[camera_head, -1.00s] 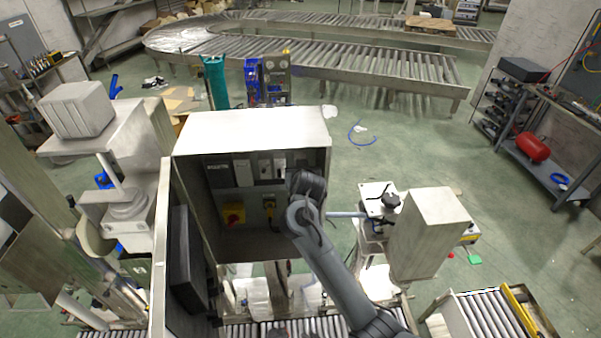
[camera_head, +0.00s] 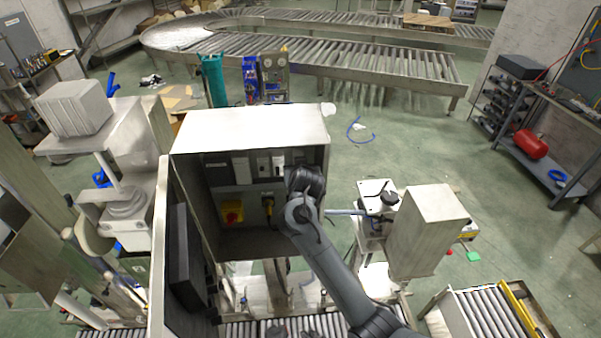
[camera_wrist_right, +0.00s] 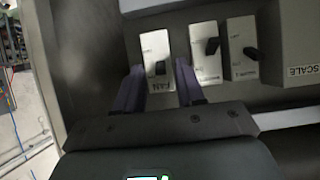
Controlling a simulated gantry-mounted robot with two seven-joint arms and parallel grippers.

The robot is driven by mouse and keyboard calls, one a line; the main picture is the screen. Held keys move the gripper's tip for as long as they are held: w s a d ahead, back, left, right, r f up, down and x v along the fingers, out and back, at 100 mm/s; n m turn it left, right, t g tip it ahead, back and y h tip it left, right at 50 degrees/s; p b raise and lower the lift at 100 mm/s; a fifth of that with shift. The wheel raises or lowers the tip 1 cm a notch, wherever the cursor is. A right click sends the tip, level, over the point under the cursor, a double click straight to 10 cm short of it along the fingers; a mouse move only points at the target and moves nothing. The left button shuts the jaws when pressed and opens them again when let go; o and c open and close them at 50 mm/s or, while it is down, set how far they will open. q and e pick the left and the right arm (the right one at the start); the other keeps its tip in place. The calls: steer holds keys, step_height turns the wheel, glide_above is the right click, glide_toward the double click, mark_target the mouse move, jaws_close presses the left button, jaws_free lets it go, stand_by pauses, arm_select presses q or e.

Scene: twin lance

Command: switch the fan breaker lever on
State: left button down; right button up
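The fan breaker (camera_wrist_right: 155,46) is a pale module with a small black lever (camera_wrist_right: 160,68) and a FAN label below, seen in the right wrist view. The lever sits low on its plate. My right gripper (camera_wrist_right: 159,72) is open, with one dark finger on each side of the fan breaker's lower part. I cannot tell whether the fingers touch it. In the head view my right gripper (camera_head: 304,181) reaches into the open grey cabinet (camera_head: 250,127) at its right side and hides the fan breaker. My left gripper is not in view.
Two more breakers (camera_wrist_right: 206,50) (camera_wrist_right: 242,46) stand right of the fan breaker, beside a box labelled SCALE (camera_wrist_right: 300,40). A red-and-yellow rotary switch (camera_head: 232,212) is on the cabinet's panel. The open door (camera_head: 188,255) stands at the left. The cabinet side wall is close to the gripper.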

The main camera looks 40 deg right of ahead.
steer(key=v, duration=1)
steer(key=shift+b, duration=0.45)
steer(key=shift+s+r, duration=0.1)
steer(key=shift+s, duration=0.1)
